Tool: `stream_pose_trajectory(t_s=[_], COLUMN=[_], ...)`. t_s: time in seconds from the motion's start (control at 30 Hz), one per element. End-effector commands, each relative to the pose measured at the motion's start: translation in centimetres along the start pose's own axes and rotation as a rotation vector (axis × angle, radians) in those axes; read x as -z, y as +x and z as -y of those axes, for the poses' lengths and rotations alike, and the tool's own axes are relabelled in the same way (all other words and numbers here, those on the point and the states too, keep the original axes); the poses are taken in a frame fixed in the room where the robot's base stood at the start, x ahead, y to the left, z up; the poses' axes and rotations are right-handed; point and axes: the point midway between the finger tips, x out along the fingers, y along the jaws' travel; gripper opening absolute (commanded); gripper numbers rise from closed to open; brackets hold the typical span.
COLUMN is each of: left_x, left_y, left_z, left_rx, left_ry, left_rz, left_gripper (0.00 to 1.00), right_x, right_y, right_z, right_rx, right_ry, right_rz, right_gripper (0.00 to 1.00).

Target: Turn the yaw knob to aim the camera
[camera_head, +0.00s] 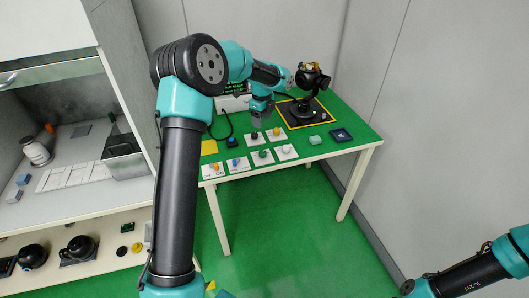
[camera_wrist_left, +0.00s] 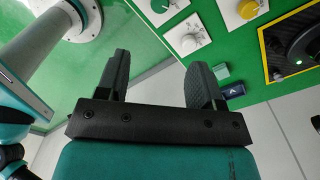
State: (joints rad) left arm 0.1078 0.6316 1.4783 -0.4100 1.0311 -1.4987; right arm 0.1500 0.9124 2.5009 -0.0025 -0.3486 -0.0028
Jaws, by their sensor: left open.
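The camera on its black gimbal (camera_head: 308,80) stands at the back right of the green table. Several knobs sit on white tiles at the table's front: black (camera_head: 254,136), orange (camera_head: 277,132), green (camera_head: 263,154) and white (camera_head: 286,149). I cannot read which is the yaw knob. My left gripper (camera_head: 261,119) hangs above the tiles, near the black and orange knobs. In the left wrist view its fingers (camera_wrist_left: 159,85) are apart with nothing between them; the white knob (camera_wrist_left: 189,43) and yellow-orange knob (camera_wrist_left: 248,9) lie beyond them. Only part of my right arm shows; its gripper is not seen.
The gimbal stands on a yellow-bordered dark mat (camera_head: 289,121). A blue button (camera_head: 233,142) is at the left. A cabinet (camera_head: 60,205) with shelves stands further left.

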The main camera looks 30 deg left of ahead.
Motion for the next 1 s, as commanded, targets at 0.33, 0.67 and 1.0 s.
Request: stream_pose_trajectory(t_s=[0.33, 0.67, 1.0], left_x=[0.1, 0.1, 0.1], left_y=[2.1, 7.6, 13.3], left_z=[-0.1, -0.1, -0.1], left_rx=[-0.003, -0.004, -0.003], left_ry=[-0.001, -0.002, -0.002], left_rz=[-0.001, -0.002, -0.001], left_gripper=[0.61, 0.61, 0.61], right_x=[0.0, 0.0, 0.0], right_y=[0.0, 0.0, 0.0], right_z=[0.0, 0.0, 0.0], right_rx=[0.000, 0.000, 0.000], right_ry=[0.000, 0.000, 0.000], right_rz=[0.000, 0.000, 0.000], right_gripper=[0.00, 0.00, 0.00])
